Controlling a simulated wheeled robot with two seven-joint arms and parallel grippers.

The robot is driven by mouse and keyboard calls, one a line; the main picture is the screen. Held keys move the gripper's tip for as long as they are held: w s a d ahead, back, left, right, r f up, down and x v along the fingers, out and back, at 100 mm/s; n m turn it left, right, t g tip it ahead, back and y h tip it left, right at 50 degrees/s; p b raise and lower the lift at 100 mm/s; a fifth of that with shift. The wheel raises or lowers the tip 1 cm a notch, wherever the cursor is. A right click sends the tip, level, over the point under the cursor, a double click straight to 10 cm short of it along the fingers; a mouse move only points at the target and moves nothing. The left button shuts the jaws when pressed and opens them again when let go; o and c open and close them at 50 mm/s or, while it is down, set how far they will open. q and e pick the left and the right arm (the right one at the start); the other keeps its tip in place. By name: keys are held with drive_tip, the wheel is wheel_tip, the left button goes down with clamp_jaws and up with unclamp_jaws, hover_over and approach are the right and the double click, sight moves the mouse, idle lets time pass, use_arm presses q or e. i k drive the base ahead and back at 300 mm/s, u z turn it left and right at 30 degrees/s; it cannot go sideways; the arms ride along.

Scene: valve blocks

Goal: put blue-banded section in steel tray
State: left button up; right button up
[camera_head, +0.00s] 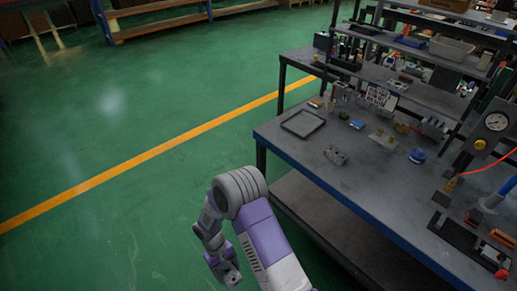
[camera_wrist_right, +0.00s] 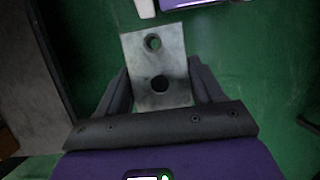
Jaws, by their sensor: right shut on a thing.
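My right gripper (camera_head: 219,262) hangs low over the green floor, left of the workbench. In the wrist view my right gripper (camera_wrist_right: 160,88) is shut on a flat-faced grey metal block (camera_wrist_right: 172,64) with two round holes. The block also shows small in the head view (camera_head: 230,277). No blue band shows on its visible face, so I cannot tell whether it is the blue-banded section. My left gripper is out of view.
The workbench (camera_head: 300,155) has a blue front edge and a lower shelf. A grey valve block (camera_head: 336,156), a small blue-marked part (camera_head: 356,125) and a blue round thing (camera_head: 417,156) stand on it. A pressure gauge (camera_head: 496,121) is at right. Open floor lies left.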

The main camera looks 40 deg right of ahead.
sight(304, 124)
drive_tip(key=u, duration=0.05)
drive_tip(key=i, duration=1.65)
drive_tip(key=z, duration=1.3)
drive_tip(key=i, duration=0.85)
drive_tip(key=z, duration=0.85)
